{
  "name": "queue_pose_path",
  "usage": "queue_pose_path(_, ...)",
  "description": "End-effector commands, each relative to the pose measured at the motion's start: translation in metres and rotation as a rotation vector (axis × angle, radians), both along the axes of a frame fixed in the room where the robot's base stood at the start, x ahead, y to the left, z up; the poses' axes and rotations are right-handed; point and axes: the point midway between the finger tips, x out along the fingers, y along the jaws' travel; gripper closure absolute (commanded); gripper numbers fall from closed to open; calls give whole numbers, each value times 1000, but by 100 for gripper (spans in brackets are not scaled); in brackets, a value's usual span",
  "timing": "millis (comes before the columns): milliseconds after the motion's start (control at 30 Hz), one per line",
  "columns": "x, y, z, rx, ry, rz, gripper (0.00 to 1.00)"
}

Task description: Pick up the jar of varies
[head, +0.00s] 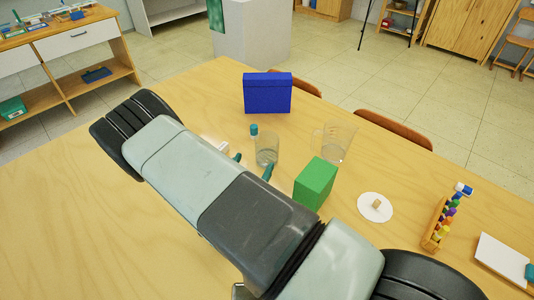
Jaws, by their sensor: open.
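A clear glass jar (267,147) stands upright on the wooden table, near the middle of the head view. It could be the task's jar, but no label is readable. My gripper (253,164) shows as two teal fingertips, set apart and open, at the near side of this jar. My arm hides the rest of the gripper and part of the table. I cannot tell whether the fingers touch the jar or how high they are. A larger clear beaker or jug (337,141) stands to the right.
A green box (316,183) stands close to the right of the jar. A blue box (267,93) and a small teal-topped item (254,130) are behind it. A white disc (375,207) and a rack of colourful bottles (440,222) lie farther right. The table's left part is clear.

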Motion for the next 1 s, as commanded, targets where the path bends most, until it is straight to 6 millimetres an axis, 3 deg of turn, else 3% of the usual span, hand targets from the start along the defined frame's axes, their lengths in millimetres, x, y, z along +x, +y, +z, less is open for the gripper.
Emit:
queue_pose_path(200, 32, -17, 1, 0, -1, -6, 0)
queue_pose_path(467, 47, -24, 3, 1, 0, -6, 0)
queue_pose_path(800, 86, -46, 9, 2, -1, -7, 0)
queue_pose_path(1000, 89, -46, 9, 1, 0, -5, 0)
